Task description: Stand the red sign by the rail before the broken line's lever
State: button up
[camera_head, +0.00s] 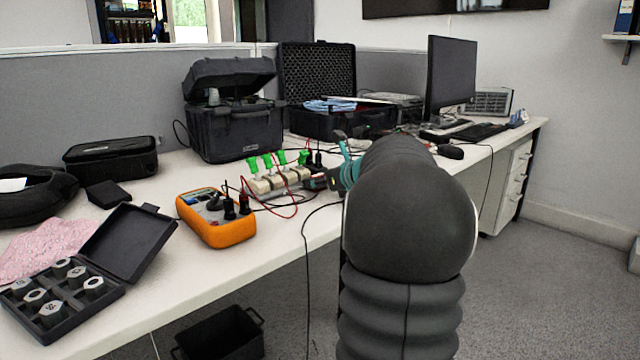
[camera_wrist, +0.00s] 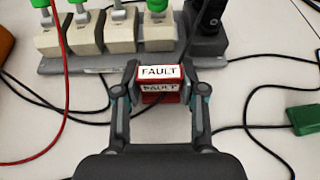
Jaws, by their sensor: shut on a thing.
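A red sign reading FAULT (camera_wrist: 158,72) is held between the fingers of my gripper (camera_wrist: 160,93) in the wrist view. It is close in front of the grey rail (camera_wrist: 90,64), facing the fourth cream block from the left. Whether its base touches the table is unclear. Several cream blocks (camera_wrist: 108,35) with green-topped levers stand on the rail. The green levers (camera_head: 267,160) also show in the head view, all roughly upright; which line is broken cannot be told.
A black block (camera_wrist: 208,22) sits at the rail's right end. Black cables (camera_wrist: 250,128) and a red lead (camera_wrist: 65,100) cross the table. A green object (camera_wrist: 304,118) lies at right. An orange meter (camera_head: 222,228) and an open case of nuts (camera_head: 65,290) are left.

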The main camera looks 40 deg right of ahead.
jog(key=o, duration=1)
jog(key=shift+r, duration=0.1)
jog(key=p+v, duration=0.1)
jog(key=v, duration=1.1)
jog(key=shift+s, duration=0.1)
